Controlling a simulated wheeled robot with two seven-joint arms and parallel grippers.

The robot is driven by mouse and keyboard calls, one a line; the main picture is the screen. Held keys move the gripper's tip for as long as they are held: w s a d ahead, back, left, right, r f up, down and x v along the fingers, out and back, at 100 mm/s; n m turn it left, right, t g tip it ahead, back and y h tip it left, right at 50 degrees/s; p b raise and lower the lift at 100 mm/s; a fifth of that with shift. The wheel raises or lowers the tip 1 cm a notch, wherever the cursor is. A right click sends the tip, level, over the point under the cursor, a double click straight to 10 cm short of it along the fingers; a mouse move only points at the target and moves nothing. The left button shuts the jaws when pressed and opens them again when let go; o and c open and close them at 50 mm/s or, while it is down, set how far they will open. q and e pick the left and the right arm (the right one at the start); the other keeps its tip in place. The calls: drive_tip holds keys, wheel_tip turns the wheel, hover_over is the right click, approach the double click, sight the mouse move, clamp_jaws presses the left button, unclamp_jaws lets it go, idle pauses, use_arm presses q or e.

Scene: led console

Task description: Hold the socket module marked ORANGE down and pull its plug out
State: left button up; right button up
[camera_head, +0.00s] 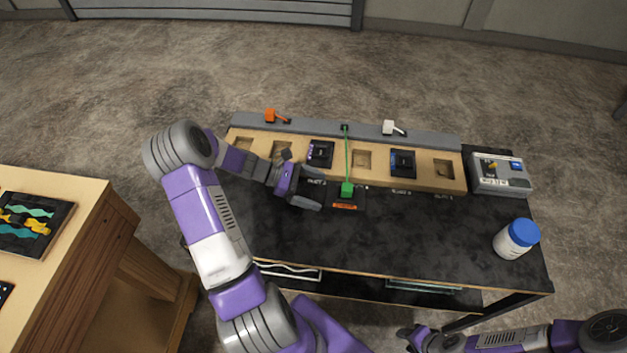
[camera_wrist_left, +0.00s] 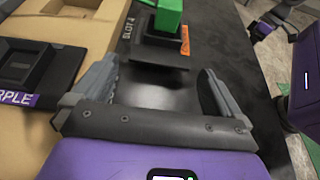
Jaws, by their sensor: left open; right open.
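The socket module marked ORANGE (camera_head: 346,205) is a dark block with an orange label, on the black tabletop just in front of the wooden rack. A green plug (camera_head: 347,188) stands in it, with a green cable running back to the grey rail. In the left wrist view, the plug (camera_wrist_left: 168,14) and module (camera_wrist_left: 158,46) are beyond my fingertips, the plug's top cut off. My left gripper (camera_head: 312,192) is open and empty, just left of the module; its fingers (camera_wrist_left: 160,88) are spread, touching nothing visible. My right gripper (camera_head: 408,338) is low at the bottom edge, open, away from the table.
The wooden rack (camera_head: 430,177) holds other dark modules, one marked PURPLE (camera_wrist_left: 22,65), and empty pockets. Orange (camera_head: 271,116) and white (camera_head: 389,127) plugs rest on the grey rail (camera_head: 310,127). A grey box (camera_head: 502,181) and blue-capped bottle (camera_head: 516,238) stand at right. The front tabletop is clear.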

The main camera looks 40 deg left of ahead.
sight(331, 194)
use_arm(q)
drive_tip(key=shift+b+x, duration=0.5)
drive_tip(key=shift+x, duration=2.25)
drive_tip(key=shift+c, duration=0.5)
drive_tip(key=c, duration=0.9)
drive_tip(key=shift+o, duration=0.2)
drive_tip(key=shift+f, duration=0.1)
